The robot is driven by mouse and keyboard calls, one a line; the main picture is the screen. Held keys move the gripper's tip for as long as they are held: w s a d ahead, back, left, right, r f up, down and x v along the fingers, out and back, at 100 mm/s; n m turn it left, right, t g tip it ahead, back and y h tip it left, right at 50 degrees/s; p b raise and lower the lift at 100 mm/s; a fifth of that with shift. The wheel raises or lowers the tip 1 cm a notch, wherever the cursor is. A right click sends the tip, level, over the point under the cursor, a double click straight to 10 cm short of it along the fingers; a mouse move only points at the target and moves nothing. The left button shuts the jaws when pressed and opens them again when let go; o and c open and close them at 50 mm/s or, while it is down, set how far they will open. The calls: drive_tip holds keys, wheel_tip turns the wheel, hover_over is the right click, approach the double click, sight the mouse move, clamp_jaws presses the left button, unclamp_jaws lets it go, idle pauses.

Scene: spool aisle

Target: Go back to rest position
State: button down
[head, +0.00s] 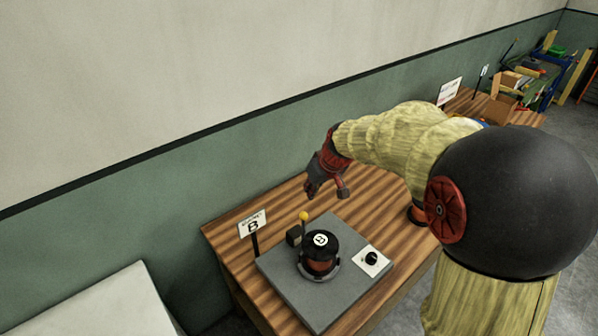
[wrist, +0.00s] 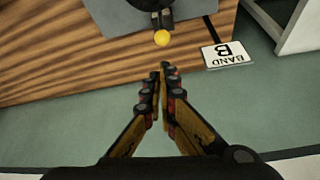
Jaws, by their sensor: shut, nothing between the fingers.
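My gripper (head: 313,190) hangs above the back part of the striped wooden table, behind a grey base plate. In the wrist view my gripper (wrist: 161,70) shows its two fingers together at the tips, with nothing between them. My arm, in a pale yellow sleeve, reaches in from the right of the head view. The gripper is apart from the device on the plate.
A grey plate (head: 290,270) carries a black-topped spool (head: 320,243), a yellow-knobbed lever (head: 303,216) and a white dial panel (head: 371,260). A "B" sign (head: 252,224) stands beside it. A green wall (head: 150,200) runs behind. A white surface (head: 95,305) is at lower left.

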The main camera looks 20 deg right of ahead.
drive_tip(key=s+a+r+m+b, duration=0.1)
drive_tip(key=s+a+b, duration=0.1)
drive_tip(key=s, duration=1.4)
drive_tip(key=s+a+r+m+h+b, duration=0.1)
drive_tip(key=s+a+r+b, duration=0.1)
drive_tip(key=s, duration=1.4)
drive_tip(key=shift+a+t+b, duration=0.3)
drive_tip(key=shift+a+b, duration=0.3)
drive_tip(key=shift+b, duration=0.15)
drive_tip(key=shift+r, duration=0.1)
drive_tip(key=shift+d, duration=0.15)
